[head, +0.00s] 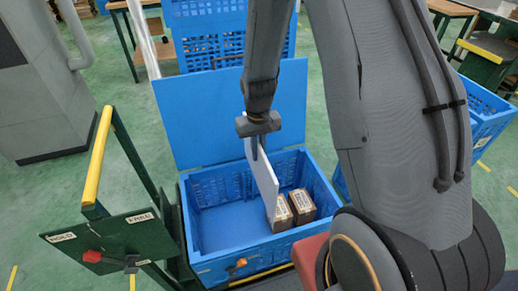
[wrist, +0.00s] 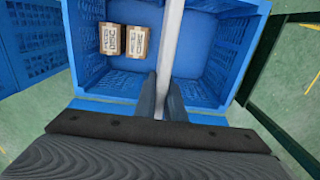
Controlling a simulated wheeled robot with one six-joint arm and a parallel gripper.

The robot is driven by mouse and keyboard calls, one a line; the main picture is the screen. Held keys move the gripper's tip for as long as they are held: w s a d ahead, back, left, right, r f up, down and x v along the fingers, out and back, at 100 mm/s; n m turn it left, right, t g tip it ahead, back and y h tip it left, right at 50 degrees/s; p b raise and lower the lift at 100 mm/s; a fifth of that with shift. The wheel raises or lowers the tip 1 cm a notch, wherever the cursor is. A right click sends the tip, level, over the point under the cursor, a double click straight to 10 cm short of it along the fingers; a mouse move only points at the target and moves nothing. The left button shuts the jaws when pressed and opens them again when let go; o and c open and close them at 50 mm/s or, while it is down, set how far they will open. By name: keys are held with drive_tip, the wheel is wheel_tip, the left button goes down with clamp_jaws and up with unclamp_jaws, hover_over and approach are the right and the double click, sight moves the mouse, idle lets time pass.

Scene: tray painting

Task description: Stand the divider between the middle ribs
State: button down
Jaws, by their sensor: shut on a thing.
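The divider (head: 262,181) is a thin white panel, seen in the head view tilted a little and partly inside the blue crate (head: 201,258). My gripper (head: 257,152) is shut on its upper edge from above. In the wrist view the divider (wrist: 171,45) shows edge-on between the two fingers of my gripper (wrist: 162,95), running away from me across the crate (wrist: 252,50). Its lower edge is hidden, so I cannot tell whether it touches the crate floor. The middle ribs cannot be made out in either view.
Two brown cartons, one (head: 282,214) beside the divider and another (head: 302,205) to its right, stand in the crate's right part. The crate's left part is empty. A blue lid (head: 200,120) stands open behind. A green cart with a yellow handle (head: 97,155) is at left.

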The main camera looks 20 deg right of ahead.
sight(259, 184)
drive_tip(key=shift+f+b, duration=1.35)
drive_tip(key=shift+f, duration=0.15)
wheel_tip(259, 184, down, 7)
drive_tip(key=shift+s+b, duration=0.1)
drive_tip(key=shift+b, duration=0.9)
wheel_tip(259, 184, down, 7)
drive_tip(key=b, duration=0.6)
drive_tip(key=shift+d+f, duration=0.1)
